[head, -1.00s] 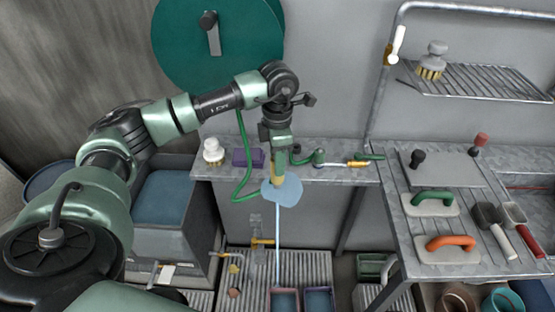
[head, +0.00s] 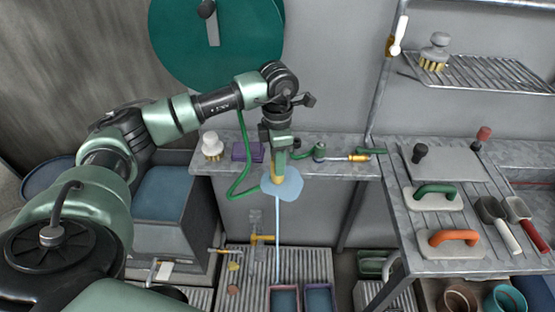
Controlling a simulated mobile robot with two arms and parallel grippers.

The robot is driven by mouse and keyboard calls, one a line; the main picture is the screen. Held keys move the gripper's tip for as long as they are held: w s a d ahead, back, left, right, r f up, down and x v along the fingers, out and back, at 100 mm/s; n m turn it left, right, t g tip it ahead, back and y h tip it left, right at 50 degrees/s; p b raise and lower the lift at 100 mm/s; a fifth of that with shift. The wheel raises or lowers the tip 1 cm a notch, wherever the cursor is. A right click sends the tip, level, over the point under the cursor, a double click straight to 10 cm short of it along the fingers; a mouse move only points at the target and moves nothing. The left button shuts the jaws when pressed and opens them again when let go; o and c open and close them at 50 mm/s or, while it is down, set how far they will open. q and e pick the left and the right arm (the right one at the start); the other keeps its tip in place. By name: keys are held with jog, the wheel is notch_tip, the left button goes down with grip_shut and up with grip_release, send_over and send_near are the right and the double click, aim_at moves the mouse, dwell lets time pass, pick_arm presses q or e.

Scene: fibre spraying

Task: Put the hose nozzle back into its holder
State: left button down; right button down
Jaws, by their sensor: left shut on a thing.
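My left gripper (head: 279,155) is shut on the hose nozzle (head: 279,168), which points down in front of the grey ledge. The green hose (head: 240,170) loops from the nozzle up along my left arm. A pale blue patch (head: 283,185) spreads at the nozzle's lower end, and a thin light blue stream (head: 278,240) runs down from it. I cannot clearly tell which thing is the nozzle's holder. My right gripper is not in view.
The ledge (head: 345,167) holds a white brush (head: 212,146), a purple block (head: 245,152) and a yellow-handled tool (head: 358,157). Two small trays (head: 284,299) stand below. A green reel (head: 225,60) hangs behind.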

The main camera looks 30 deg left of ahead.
pick_arm(q)
jog(key=shift+f, duration=0.15)
jog(key=c, duration=0.9)
grip_release()
notch_tip(320, 180, up, 8)
jog(key=shift+b, duration=0.8)
